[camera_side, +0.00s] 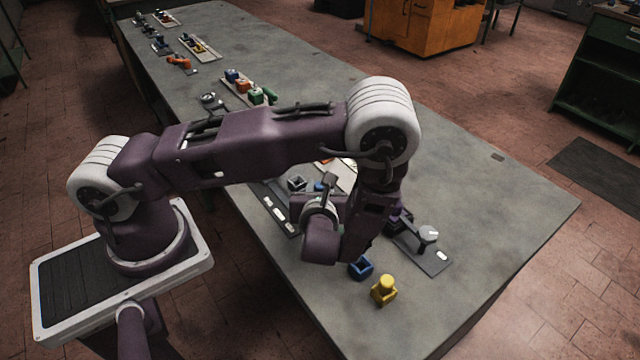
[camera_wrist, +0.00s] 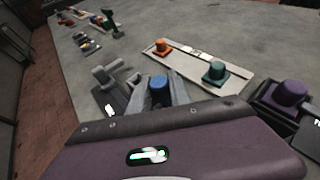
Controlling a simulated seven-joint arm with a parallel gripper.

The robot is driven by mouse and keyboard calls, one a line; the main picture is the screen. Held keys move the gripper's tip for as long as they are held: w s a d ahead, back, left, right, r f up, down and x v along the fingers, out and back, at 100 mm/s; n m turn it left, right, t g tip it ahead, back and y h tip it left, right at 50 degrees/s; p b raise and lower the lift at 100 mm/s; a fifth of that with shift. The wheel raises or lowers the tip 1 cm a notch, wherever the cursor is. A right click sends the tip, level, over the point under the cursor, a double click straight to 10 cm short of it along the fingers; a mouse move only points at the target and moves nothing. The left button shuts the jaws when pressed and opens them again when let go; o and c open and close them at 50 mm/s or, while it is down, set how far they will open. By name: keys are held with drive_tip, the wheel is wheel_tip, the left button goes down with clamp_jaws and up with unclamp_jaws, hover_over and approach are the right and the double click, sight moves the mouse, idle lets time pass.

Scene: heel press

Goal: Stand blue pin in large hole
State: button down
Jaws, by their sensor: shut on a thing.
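The blue pin (camera_wrist: 158,87) shows in the wrist view with its round top between the two grey fingers of my gripper (camera_wrist: 159,93). My gripper is shut on it. The pin's lower part is hidden by my wrist housing. In the side view a bit of blue (camera_side: 320,187) shows beside my wrist, and my fingers are mostly hidden there. A pale board (camera_wrist: 185,72) lies beyond the pin, with an orange pin (camera_wrist: 162,46) and a teal pin (camera_wrist: 215,71) on square bases. I cannot make out the large hole in either view.
A purple pin (camera_wrist: 290,92) stands in a dark holder at the right of the wrist view. In the side view, an open blue socket (camera_side: 361,268) and a yellow pin (camera_side: 384,289) stand near the front edge. A dark plate (camera_side: 432,258) lies right of them. The table's right side is clear.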

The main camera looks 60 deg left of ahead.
drive_tip(key=shift+f, duration=1.5)
idle(1.2)
drive_tip(key=c, duration=1.1)
unclamp_jaws()
drive_tip(key=v, duration=0.7)
drive_tip(key=shift+r, duration=0.1)
